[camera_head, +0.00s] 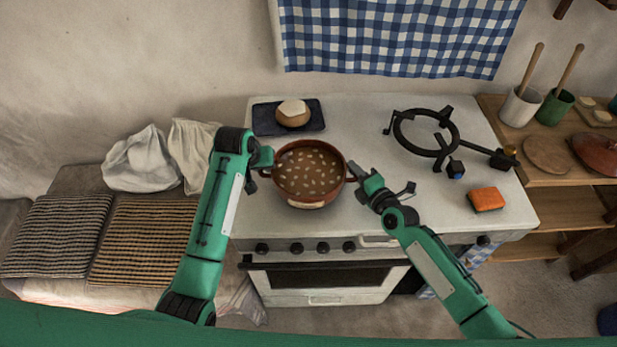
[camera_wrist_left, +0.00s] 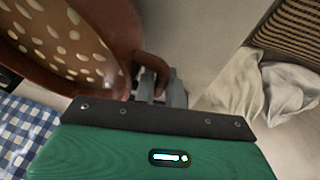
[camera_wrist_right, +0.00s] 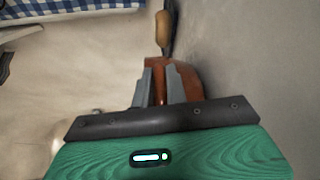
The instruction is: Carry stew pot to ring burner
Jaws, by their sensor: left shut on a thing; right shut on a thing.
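The stew pot (camera_head: 308,172) is a round brown pot full of brown stew with pale pieces, at the left front of the white stove top. Its rim and stew show in the left wrist view (camera_wrist_left: 75,45). My left gripper (camera_head: 262,166) is shut on the pot's left handle, seen between the fingers in the left wrist view (camera_wrist_left: 158,88). My right gripper (camera_head: 357,174) is shut on the pot's right handle; the brown handle shows between the fingers in the right wrist view (camera_wrist_right: 160,85). The black ring burner (camera_head: 426,133) stands at the right of the stove top, apart from the pot.
A dark blue tray (camera_head: 262,120) with a round pale-topped item (camera_head: 293,113) lies behind the pot. An orange sponge (camera_head: 486,199) lies in front of the burner. A shelf (camera_head: 520,140) with utensil cups stands right. The stove top (camera_head: 365,120) is clear between pot and burner.

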